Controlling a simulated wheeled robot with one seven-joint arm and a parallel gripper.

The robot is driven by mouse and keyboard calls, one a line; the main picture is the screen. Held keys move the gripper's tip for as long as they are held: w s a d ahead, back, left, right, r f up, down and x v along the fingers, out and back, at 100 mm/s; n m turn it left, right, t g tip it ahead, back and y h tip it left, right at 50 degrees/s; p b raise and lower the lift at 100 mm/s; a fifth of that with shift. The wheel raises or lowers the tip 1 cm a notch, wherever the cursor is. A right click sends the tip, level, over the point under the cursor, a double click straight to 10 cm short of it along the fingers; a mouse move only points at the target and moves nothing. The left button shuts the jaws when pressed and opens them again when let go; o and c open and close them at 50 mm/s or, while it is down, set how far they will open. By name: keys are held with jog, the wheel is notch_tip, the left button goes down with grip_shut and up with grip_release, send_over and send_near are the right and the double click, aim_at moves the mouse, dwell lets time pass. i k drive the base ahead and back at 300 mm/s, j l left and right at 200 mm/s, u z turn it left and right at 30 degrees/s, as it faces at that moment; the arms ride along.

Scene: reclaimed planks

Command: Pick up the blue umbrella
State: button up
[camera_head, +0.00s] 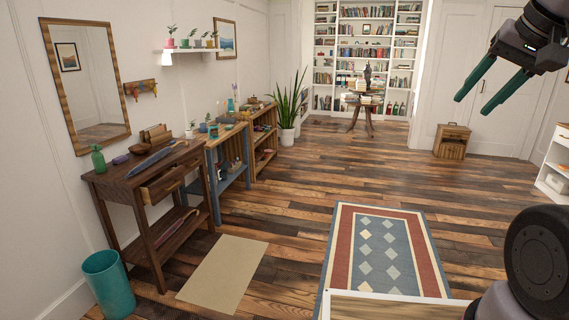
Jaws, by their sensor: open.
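A long, slim blue-grey item that looks like the folded blue umbrella (152,160) lies on top of the dark wooden console table (112,182) at the left. It lies at a slant along the right part of the tabletop. My gripper (472,106) is at the upper right, raised in the air, with its two teal fingers apart and nothing between them. It is far to the right of the umbrella, across the room.
A green bottle (98,159) and a small purple item (120,159) share the tabletop. A drawer (163,187) stands partly open. A teal bin (108,284), a beige mat (224,273) and a patterned rug (380,250) lie around. Plank floor (285,222) between mat and rug is clear.

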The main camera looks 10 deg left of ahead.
aim_at(158, 155)
jog(key=i+j+u, duration=0.25)
jog(key=i+u, duration=0.2)
jog(key=i, duration=0.3)
jog(key=i+u, duration=0.45)
jog(key=i, duration=0.3)
jog(key=i+l+u, duration=0.4)
jog(key=i, duration=0.3)
jog(key=i+j+u, duration=0.1)
jog(key=i+u, duration=0.25)
jog(key=i, duration=0.45)
jog(key=i+l+u, duration=0.1)
jog(key=i+u, duration=0.3)
jog(key=i, duration=0.35)
